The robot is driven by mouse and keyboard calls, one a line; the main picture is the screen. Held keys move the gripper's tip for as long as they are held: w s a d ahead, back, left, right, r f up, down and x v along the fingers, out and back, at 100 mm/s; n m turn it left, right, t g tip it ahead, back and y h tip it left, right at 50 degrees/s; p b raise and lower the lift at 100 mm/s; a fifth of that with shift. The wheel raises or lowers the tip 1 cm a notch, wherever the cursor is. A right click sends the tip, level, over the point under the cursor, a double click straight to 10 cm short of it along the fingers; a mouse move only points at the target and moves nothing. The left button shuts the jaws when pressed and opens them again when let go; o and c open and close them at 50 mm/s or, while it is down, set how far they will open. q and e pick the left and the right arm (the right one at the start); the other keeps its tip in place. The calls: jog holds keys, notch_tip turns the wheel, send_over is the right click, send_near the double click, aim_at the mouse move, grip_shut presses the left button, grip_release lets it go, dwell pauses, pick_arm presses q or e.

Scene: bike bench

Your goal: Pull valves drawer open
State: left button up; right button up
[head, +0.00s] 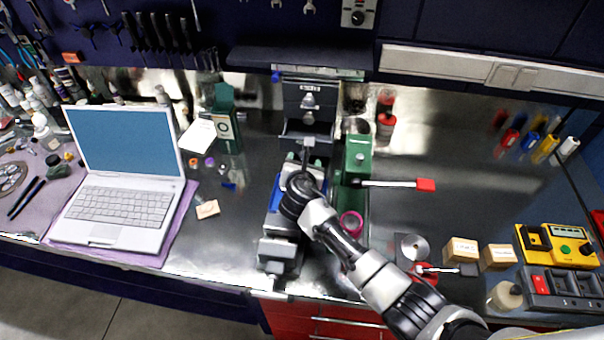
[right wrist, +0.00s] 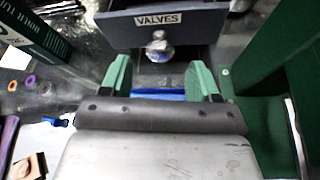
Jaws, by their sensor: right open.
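The valves drawer (right wrist: 115,30) shows in the right wrist view as a dark front with a "VALVES" label and a round metallic knob (right wrist: 158,47). In the head view, a small dark drawer cabinet (head: 308,92) with knobs stands at the back of the bench; its labels are too small to tell apart. My right gripper (right wrist: 160,78) is open and empty, with its green fingers apart, just in front of the knob and apart from it. In the head view, the right gripper (head: 304,160) is in front of the cabinet. My left gripper is not in view.
A green box (head: 225,125) stands left of the cabinet, and an open laptop (head: 125,170) further left. A green machine (head: 358,158) and a red-tipped lever (head: 425,184) are close on the right. A grey vise (head: 278,252) is in front.

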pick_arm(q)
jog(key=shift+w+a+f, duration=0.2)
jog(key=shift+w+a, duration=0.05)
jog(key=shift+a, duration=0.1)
pick_arm(e)
jog(key=v, duration=0.7)
jog(key=shift+s+r, duration=0.1)
jog(key=shift+s, duration=0.25)
